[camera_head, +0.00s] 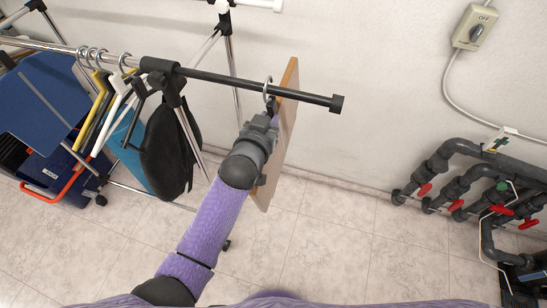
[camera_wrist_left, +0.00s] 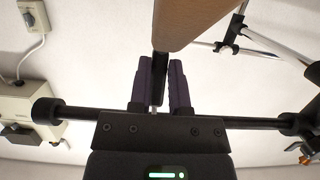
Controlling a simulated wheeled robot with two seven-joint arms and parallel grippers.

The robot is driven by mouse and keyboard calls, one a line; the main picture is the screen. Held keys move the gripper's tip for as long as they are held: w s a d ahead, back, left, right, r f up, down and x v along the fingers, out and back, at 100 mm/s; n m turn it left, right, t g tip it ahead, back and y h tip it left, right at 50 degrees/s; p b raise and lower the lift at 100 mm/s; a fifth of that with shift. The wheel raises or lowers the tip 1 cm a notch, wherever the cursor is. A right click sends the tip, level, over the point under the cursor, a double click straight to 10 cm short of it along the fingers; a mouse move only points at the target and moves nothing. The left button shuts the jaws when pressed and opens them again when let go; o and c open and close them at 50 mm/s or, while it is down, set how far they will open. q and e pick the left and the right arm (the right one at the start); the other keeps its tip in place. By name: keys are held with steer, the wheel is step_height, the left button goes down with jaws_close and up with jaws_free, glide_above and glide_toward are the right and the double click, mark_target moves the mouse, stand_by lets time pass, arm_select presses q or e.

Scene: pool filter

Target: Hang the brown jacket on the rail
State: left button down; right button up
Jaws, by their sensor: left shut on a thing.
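The brown jacket (camera_head: 284,140) shows as a flat, stiff-looking brown panel, seen nearly edge-on beside the black end of the rail (camera_head: 225,77). A pale hanger hook (camera_head: 268,88) above it appears to loop over the rail; whether it rests on the bar I cannot tell. My left gripper (camera_head: 270,116) is just below the rail, shut on the jacket's hanger below the hook. In the left wrist view the purple fingers (camera_wrist_left: 160,85) close on a dark hanger neck (camera_wrist_left: 160,72), with the brown jacket (camera_wrist_left: 195,20) above. The rail (camera_wrist_left: 75,117) crosses behind the gripper. My right gripper is out of view.
Yellow and white hangers (camera_head: 110,105), a blue garment (camera_head: 45,92) and a black bag (camera_head: 170,150) hang further left. A black joint (camera_head: 160,68) interrupts the rail. Grey pipes with red valves (camera_head: 470,185) stand at the right. The floor between is clear.

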arm_select(q)
steer(key=p+v, duration=0.2)
steer(key=v, duration=0.1)
steer(key=f+p+v, duration=0.1)
steer(key=p+v, duration=0.1)
steer(key=v, duration=0.1)
steer(key=p+v, duration=0.2)
steer(key=v, duration=0.1)
steer(key=shift+s+a+f, duration=0.1)
steer(key=shift+s+f, duration=0.2)
steer(key=shift+s, duration=0.2)
steer(key=s+a+p, duration=0.4)
steer(key=s, duration=0.8)
steer(key=shift+s+f, duration=0.25)
steer(key=shift+s, duration=0.1)
steer(key=shift+a, duration=0.1)
